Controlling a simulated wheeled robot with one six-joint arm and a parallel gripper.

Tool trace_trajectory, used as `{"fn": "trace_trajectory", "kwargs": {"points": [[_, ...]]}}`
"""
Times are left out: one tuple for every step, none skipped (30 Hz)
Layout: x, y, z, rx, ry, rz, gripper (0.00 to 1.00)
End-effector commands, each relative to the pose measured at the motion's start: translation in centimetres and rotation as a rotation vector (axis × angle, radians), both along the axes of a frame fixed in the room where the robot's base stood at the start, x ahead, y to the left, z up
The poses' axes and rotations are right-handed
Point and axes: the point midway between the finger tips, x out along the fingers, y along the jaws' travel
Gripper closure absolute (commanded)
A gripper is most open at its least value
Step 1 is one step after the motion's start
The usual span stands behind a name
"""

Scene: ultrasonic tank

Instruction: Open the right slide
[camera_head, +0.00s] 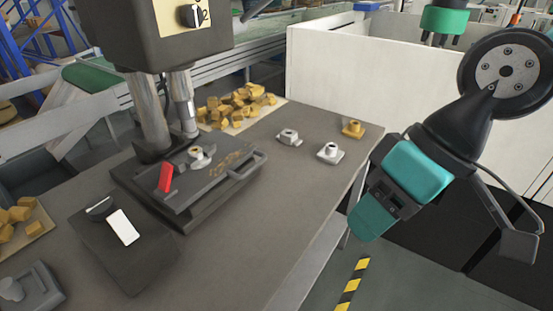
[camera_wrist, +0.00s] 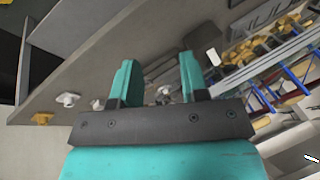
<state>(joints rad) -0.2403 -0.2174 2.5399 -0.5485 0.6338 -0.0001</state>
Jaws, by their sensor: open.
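A dark slide plate (camera_head: 215,172) lies on the base of a press machine (camera_head: 165,35), with a bar handle (camera_head: 248,167) at its right end. A light-coloured metal part (camera_head: 199,156) and a red lever (camera_head: 165,178) stand on or beside it. I cannot tell whether the slide is fully in. My gripper (camera_head: 368,218) is to the right of the table edge, well apart from the handle. In the wrist view my gripper (camera_wrist: 157,68) shows two teal fingers spread apart, with nothing held between them.
Two pale metal parts (camera_head: 328,152) and a yellow one (camera_head: 353,128) stand on the grey table (camera_head: 285,205). Yellow blocks (camera_head: 238,103) lie at the back. A dark box with a white panel (camera_head: 121,228) is at front left. A white wall (camera_head: 340,70) stands behind.

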Motion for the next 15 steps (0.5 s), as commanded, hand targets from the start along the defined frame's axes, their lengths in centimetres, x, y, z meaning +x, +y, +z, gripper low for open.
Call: {"fn": "trace_trajectory", "kwargs": {"points": [[1.2, 1.0, -1.2, 0.05, 0.021, -0.011, 0.59], [2.1, 1.8, -1.8, 0.09, 0.028, -0.022, 0.59], [3.3, 2.8, -2.6, 0.153, 0.04, -0.041, 0.59], [4.4, 3.7, -3.2, 0.205, 0.05, -0.062, 0.59], [5.5, 4.4, -3.9, 0.261, 0.06, -0.087, 0.59], [7.1, 5.3, -4.7, 0.338, 0.075, -0.128, 0.59], [8.3, 6.0, -5.4, 0.397, 0.085, -0.163, 0.59], [9.5, 6.4, -6.1, 0.455, 0.095, -0.204, 0.59], [11.2, 6.9, -7.0, 0.531, 0.108, -0.265, 0.59], [12.4, 7.1, -7.7, 0.588, 0.118, -0.315, 0.59], [13.7, 7.2, -8.4, 0.641, 0.128, -0.368, 0.59], [15.3, 7.1, -9.4, 0.708, 0.14, -0.441, 0.59], [16.5, 6.9, -10.2, 0.756, 0.147, -0.499, 0.59], [17.6, 6.6, -10.9, 0.798, 0.154, -0.554, 0.59], [18.9, 6.1, -11.9, 0.849, 0.162, -0.629, 0.59]]}}
